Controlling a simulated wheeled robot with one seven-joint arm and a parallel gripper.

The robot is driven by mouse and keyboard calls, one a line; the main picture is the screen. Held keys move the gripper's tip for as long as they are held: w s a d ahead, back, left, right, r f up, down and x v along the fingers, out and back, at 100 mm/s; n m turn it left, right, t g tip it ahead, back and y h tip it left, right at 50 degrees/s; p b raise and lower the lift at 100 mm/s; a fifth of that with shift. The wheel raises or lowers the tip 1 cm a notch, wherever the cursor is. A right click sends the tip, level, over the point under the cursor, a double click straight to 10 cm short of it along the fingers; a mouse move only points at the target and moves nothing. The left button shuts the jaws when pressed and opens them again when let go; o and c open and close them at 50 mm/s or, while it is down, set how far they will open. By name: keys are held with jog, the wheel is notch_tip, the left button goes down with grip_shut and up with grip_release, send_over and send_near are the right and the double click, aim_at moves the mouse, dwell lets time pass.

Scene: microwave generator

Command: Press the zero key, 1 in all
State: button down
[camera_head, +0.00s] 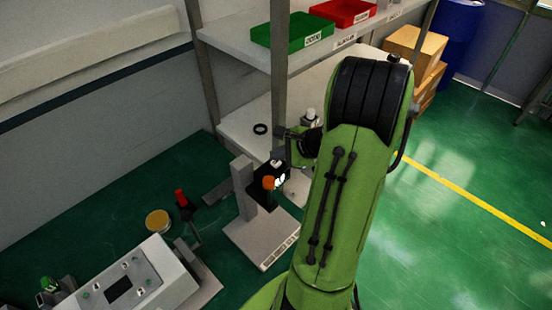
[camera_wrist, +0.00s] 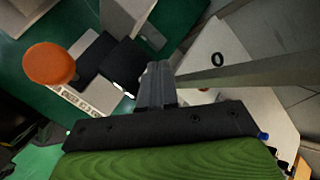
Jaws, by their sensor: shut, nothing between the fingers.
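A grey instrument stand (camera_head: 242,190) with a pale base (camera_head: 250,240), a dark block and an orange knob (camera_head: 269,183) stands left of my arm in the head view. A strip of small marks (camera_head: 281,252) runs along the base's front edge. I cannot make out which mark or key is zero. In the wrist view the orange knob (camera_wrist: 49,64) is at the left, beside the black block (camera_wrist: 110,62) and a strip with blurred lettering (camera_wrist: 78,103). My gripper (camera_wrist: 158,68) is shut and empty, its tips right of the black block. It is not seen touching anything.
A shelf unit has a green bin (camera_head: 292,38) and a red bin (camera_head: 342,12) on top. Its post (camera_head: 279,70) rises close to my gripper. A black ring (camera_head: 260,129) lies on the lower shelf. A grey console (camera_head: 130,280) stands at lower left.

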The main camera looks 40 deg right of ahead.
aim_at(279, 163)
jog(key=shift+r, duration=0.4)
jog(key=shift+r, duration=0.1)
notch_tip(279, 163, up, 5)
jog(key=p, duration=0.5)
jog(key=shift+r, duration=0.1)
jog(key=shift+f, duration=0.2)
